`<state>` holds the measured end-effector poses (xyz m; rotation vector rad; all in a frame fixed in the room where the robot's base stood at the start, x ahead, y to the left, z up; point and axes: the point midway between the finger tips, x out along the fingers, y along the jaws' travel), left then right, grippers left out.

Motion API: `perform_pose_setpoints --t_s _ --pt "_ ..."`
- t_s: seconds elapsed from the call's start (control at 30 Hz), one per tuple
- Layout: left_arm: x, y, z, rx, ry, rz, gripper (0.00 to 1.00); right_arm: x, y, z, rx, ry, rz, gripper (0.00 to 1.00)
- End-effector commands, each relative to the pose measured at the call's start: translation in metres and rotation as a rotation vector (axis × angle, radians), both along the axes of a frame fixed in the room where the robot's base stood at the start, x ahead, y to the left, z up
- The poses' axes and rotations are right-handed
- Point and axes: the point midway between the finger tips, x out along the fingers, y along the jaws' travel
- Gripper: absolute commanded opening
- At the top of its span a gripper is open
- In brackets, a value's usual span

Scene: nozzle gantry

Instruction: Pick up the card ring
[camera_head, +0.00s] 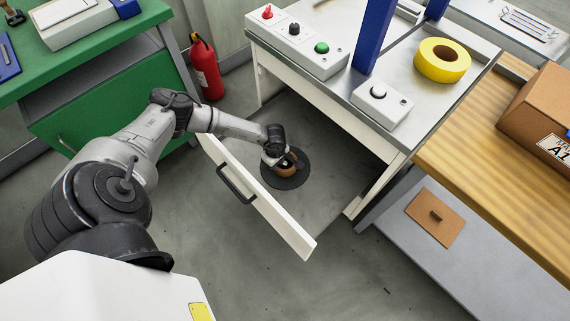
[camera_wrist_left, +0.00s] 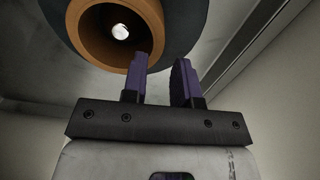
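The card ring (camera_head: 289,171), an orange-brown ring, sits on a dark round disc (camera_head: 297,182) inside the open drawer. My left gripper (camera_head: 284,162) reaches down into the drawer at the ring and partly hides it. In the left wrist view the ring (camera_wrist_left: 90,52) is large at the top left. There the two purple fingers of the left gripper (camera_wrist_left: 164,62) stand apart, with a gap between them. The left finger overlaps the ring's lower right wall and the other is to the right of it. I cannot tell whether either touches it. My right gripper is not in view.
The drawer's white front (camera_head: 262,202) with its dark handle stands below my left forearm. The workbench top (camera_head: 395,75) is above the drawer, bearing a yellow ring (camera_head: 442,60) and button boxes. A green cabinet (camera_head: 105,105) and a red extinguisher (camera_head: 207,69) are at left.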

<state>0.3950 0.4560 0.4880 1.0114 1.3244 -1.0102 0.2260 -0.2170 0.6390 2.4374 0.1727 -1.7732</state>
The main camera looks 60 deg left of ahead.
Motion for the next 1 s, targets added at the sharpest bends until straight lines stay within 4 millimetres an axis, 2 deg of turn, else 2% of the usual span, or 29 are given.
perform_pose_setpoints --t_s 0.23,0.37,0.63,0.9,1.0 --pt "0.004 -0.002 -0.033 -0.001 0.0 0.001 0.27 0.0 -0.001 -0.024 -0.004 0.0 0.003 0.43" --pt "0.003 -0.003 -0.047 -0.001 0.001 0.001 0.27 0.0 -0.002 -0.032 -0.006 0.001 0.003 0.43" --pt "0.003 -0.002 -0.049 -0.001 0.0 0.0 0.27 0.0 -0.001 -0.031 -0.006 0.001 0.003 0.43" --pt "0.003 -0.002 -0.049 -0.001 0.0 0.0 0.02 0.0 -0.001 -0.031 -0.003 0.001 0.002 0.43" --pt "0.003 -0.002 -0.049 -0.001 0.0 0.0 0.0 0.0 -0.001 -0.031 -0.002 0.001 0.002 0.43"
